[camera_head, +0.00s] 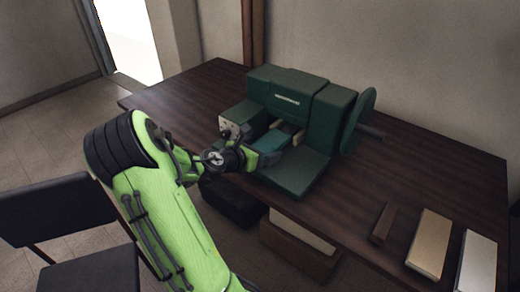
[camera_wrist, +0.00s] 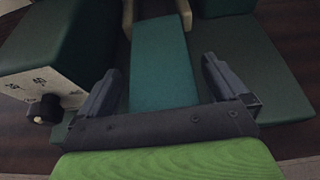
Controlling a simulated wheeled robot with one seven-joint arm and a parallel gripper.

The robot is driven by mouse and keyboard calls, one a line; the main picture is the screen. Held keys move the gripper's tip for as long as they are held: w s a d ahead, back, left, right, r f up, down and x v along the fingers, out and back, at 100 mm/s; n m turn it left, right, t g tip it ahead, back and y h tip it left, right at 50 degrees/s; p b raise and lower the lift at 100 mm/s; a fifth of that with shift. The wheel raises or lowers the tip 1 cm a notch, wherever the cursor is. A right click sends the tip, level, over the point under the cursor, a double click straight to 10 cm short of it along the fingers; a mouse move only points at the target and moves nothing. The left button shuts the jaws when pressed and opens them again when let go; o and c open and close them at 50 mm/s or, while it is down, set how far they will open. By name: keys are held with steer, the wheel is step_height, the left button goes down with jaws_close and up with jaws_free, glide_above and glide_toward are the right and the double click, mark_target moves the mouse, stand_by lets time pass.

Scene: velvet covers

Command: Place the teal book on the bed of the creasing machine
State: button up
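The teal book (camera_head: 272,142) lies flat on the bed (camera_head: 302,174) of the dark green creasing machine (camera_head: 298,97). In the wrist view the book (camera_wrist: 163,62) lies lengthwise on the bed (camera_wrist: 255,70), its far end between two pale posts. My gripper (camera_head: 258,157) is over the front of the bed, at the near end of the book. In the wrist view its fingers (camera_wrist: 160,72) are spread wide, one on each side of the book, with a gap on both sides. The book's near end is hidden behind my gripper.
A box with a dial (camera_wrist: 45,103) stands left of the bed. A handwheel (camera_head: 358,120) is on the machine's right side. A brown block (camera_head: 383,224), a tan book (camera_head: 430,243) and a white book (camera_head: 477,262) lie at the table's right. A dark chair (camera_head: 55,210) stands left.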

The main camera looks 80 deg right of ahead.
steer(key=shift+r, duration=0.15)
steer(key=p+v, duration=0.3)
steer(key=v, duration=0.9)
steer(key=shift+r, duration=0.15)
steer(key=w+a+m+t+y, duration=0.4)
steer(key=a+m, duration=0.1)
steer(key=a, duration=0.4)
steer(key=w+a+m+t+y, duration=0.4)
steer(key=w+a+m, duration=0.1)
steer(key=a, duration=0.4)
steer(key=s+a+r+m+t+y, duration=0.1)
steer(key=s+a+r+y, duration=0.1)
steer(key=a, duration=0.6)
steer(key=s+a+r+m+t+y, duration=0.2)
steer(key=a+r, duration=0.3)
steer(key=a, duration=0.4)
steer(key=shift+s+y, duration=0.3)
steer(key=shift+s, duration=0.35)
